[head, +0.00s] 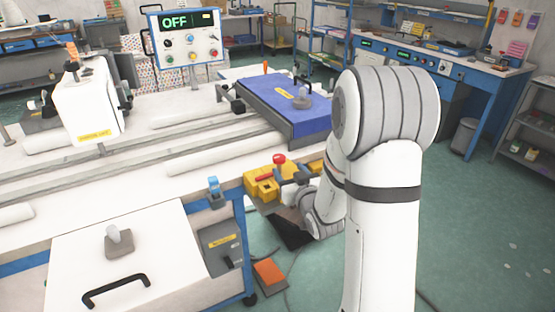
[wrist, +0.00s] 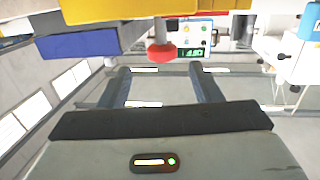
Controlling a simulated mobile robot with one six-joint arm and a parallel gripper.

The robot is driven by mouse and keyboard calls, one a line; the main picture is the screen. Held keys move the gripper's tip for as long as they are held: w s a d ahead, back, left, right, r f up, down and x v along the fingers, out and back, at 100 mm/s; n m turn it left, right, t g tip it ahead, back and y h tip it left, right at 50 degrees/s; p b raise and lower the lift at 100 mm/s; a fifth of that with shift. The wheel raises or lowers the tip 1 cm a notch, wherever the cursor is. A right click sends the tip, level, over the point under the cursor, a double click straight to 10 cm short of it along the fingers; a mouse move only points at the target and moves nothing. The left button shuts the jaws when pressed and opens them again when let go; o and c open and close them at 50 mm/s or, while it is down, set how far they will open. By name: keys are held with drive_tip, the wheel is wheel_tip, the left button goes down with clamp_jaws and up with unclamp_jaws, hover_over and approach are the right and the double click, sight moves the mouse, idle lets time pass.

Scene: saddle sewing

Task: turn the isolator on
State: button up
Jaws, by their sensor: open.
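A yellow box (head: 262,185) with a red knob (head: 279,159) and a red bar is at the table's right end. It looks like the isolator, but no readable label confirms this. My gripper (head: 290,178) is close beside it, small and partly hidden by my arm in the head view. In the wrist view my gripper (wrist: 162,84) is open, its two fingers apart with nothing between them. The red knob (wrist: 162,53) shows beyond the fingertips, and a yellow body (wrist: 150,10) is at the top edge. The panel display (head: 188,20) reads OFF.
A grey box (head: 222,248) with a yellow label and black handle is under the table's right end. A blue block (head: 285,108) lies on the table behind my gripper. A white sewing machine (head: 92,100) stands at left. An orange pad (head: 270,272) lies on the green floor.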

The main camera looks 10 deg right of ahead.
sight(282, 162)
drive_tip(key=shift+w+a+t, duration=0.1)
drive_tip(key=shift+w+t, duration=0.1)
drive_tip(key=shift+t, duration=0.1)
drive_tip(key=w, duration=0.2)
drive_tip(key=w+a+p, duration=0.1)
drive_tip(key=w, duration=0.4)
drive_tip(key=shift+w+a, duration=0.15)
drive_tip(key=shift+w, duration=0.05)
drive_tip(key=shift+c, duration=0.4)
drive_tip(key=shift+y, duration=0.4)
clamp_jaws()
